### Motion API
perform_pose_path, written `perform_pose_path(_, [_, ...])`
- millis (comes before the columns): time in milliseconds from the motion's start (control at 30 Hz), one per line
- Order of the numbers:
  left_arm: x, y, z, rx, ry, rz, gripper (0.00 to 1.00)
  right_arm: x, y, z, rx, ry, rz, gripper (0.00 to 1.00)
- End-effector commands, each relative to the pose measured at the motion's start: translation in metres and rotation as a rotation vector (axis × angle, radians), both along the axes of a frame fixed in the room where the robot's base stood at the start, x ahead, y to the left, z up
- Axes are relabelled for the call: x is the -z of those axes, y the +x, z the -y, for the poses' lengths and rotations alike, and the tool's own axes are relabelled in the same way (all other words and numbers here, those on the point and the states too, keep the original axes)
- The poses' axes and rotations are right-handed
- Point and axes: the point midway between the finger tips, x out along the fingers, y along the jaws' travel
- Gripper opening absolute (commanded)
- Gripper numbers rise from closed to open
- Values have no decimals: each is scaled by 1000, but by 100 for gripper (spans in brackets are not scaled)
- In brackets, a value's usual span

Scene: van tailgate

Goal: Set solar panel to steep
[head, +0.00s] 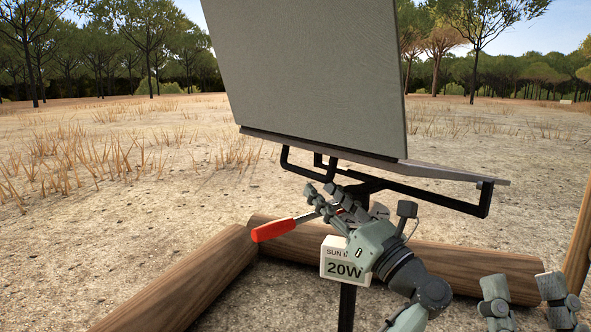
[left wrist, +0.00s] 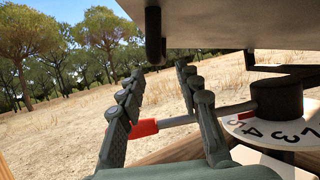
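The solar panel (head: 310,75) is a large grey board tilted on a black frame and post, with its underside also in the left wrist view (left wrist: 230,22). A lever with a red handle (head: 273,230) sticks out left from the pivot. In the left wrist view the red handle (left wrist: 144,128) and metal rod run to a black hub (left wrist: 277,97) above a white numbered dial (left wrist: 265,130). My left gripper (head: 322,200) is at the lever, fingers spread, the handle's end showing between them; I cannot tell whether they touch it. My right gripper (head: 528,290) is open and empty at lower right.
A white box reading 20W (head: 345,262) sits on the post below the left gripper. Wooden logs (head: 180,280) lie on the ground around the post. A wooden pole (head: 580,245) stands at the right edge. Dry open ground lies to the left.

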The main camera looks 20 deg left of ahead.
Motion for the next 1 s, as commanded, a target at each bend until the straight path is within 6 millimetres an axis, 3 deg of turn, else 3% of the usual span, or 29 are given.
perform_pose_path(500, [-27, 34, -54, -2, 2, 2, 34, 3, 3, -2, -2, -9, -29, 40])
perform_pose_path(867, [-30, 39, -60, -1, 0, 0, 34, 3, 4, -2, -2, -11, -33, 40])
perform_pose_path(1000, [-30, 38, -60, -1, 0, 0, 21, 3, 4, -2, -2, -11, -33, 40])
